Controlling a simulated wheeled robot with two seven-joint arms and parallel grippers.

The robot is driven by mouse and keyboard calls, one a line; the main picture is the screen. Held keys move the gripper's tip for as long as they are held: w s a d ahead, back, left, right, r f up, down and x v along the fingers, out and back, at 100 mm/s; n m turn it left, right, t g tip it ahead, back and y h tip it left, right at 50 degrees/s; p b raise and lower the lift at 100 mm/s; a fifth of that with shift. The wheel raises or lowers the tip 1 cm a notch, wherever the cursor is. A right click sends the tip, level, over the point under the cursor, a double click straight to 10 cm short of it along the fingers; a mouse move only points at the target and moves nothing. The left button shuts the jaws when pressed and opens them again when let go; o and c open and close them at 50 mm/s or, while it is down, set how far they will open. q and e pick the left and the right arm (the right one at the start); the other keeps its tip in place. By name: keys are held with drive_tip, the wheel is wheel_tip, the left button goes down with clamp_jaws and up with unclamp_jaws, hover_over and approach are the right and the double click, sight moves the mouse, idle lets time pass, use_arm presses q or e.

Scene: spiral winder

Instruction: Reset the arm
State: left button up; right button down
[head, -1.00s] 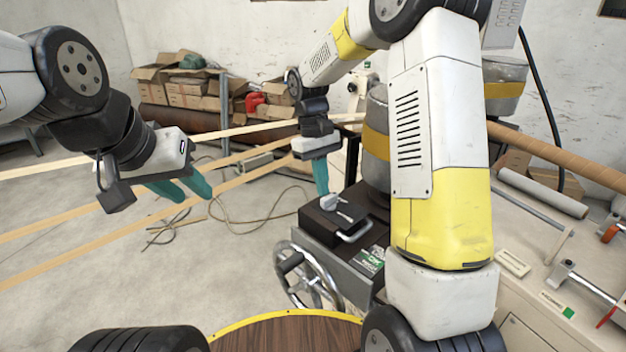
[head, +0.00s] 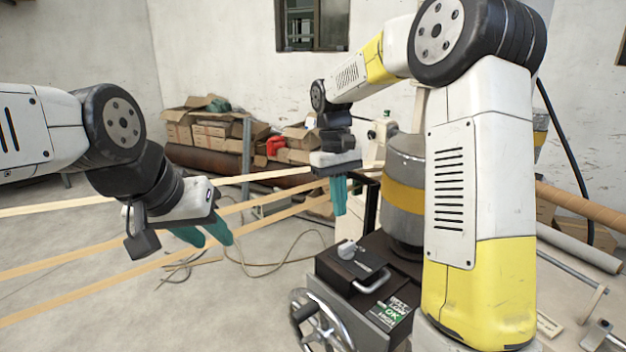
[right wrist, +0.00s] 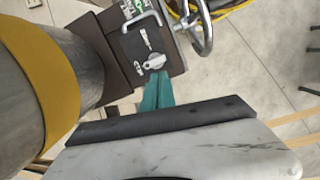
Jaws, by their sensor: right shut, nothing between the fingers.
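My right gripper (head: 340,212) has its teal fingers shut together with nothing between them. It points down, raised above the black control box (head: 338,272) and apart from it. The box carries a grey rotary knob (head: 349,249) and a silver handle. In the right wrist view the shut fingers (right wrist: 157,78) overlap the picture of the box near the knob (right wrist: 154,61). My left gripper (head: 214,243) hangs at the left over the floor, empty, with its two teal fingers apart.
A grey drum with a yellow band (head: 405,195) stands just right of my right gripper. A handwheel (head: 322,322) is on the front of the machine. Wooden strips (head: 60,258) run across at the left. Cardboard boxes (head: 210,128) are stacked by the back wall.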

drive_tip(key=s+d+r+m+t+y, duration=0.1)
drive_tip(key=s+r+t, duration=0.1)
drive_tip(key=s, duration=0.4)
drive_tip(key=s+d+r+m+t+y, duration=0.1)
drive_tip(key=s+d+r+m+t, duration=0.1)
drive_tip(key=s, duration=0.5)
drive_tip(key=s+d+r+m+t+y, duration=0.1)
drive_tip(key=s+r+t, duration=0.1)
drive_tip(key=s+t, duration=0.2)
drive_tip(key=shift+s+d+r+m, duration=0.15)
drive_tip(key=shift+s+d+m, duration=0.25)
drive_tip(key=shift+s, duration=1.3)
